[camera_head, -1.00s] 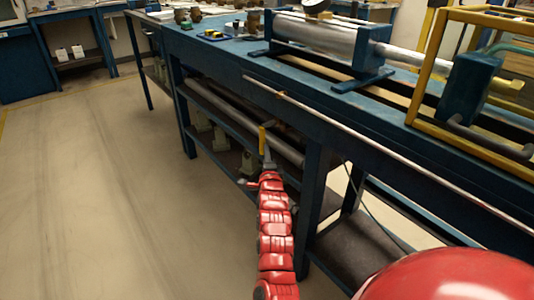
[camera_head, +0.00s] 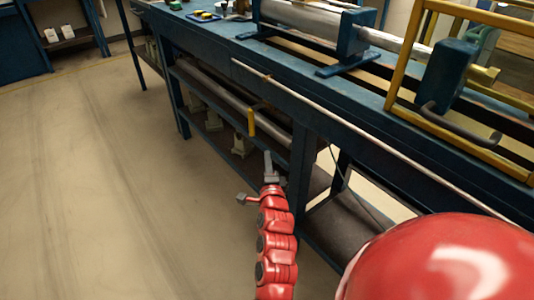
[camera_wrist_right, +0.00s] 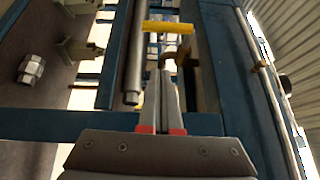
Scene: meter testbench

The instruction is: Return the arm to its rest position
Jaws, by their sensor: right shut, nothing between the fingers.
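My right arm (camera_head: 274,240), red and jointed, reaches up from the bottom of the head view in front of the blue workbench (camera_head: 320,120). My right gripper (camera_head: 268,158) is at its end, grey, shut and empty, pointing toward the bench's open side. In the right wrist view the two fingers (camera_wrist_right: 165,85) lie together with nothing between them. A yellow handle (camera_head: 251,123) hangs below the bench top, just above and left of the fingertips, with a visible gap. It also shows in the right wrist view (camera_wrist_right: 167,27), beyond the fingertips. My left gripper is not in view.
The bench's lower shelf (camera_head: 335,205) and a long grey pipe (camera_head: 225,92) lie close by the gripper. A thin rod (camera_head: 370,150) runs along the bench front. A yellow frame (camera_head: 407,60) stands on top. The floor (camera_head: 90,180) at left is clear.

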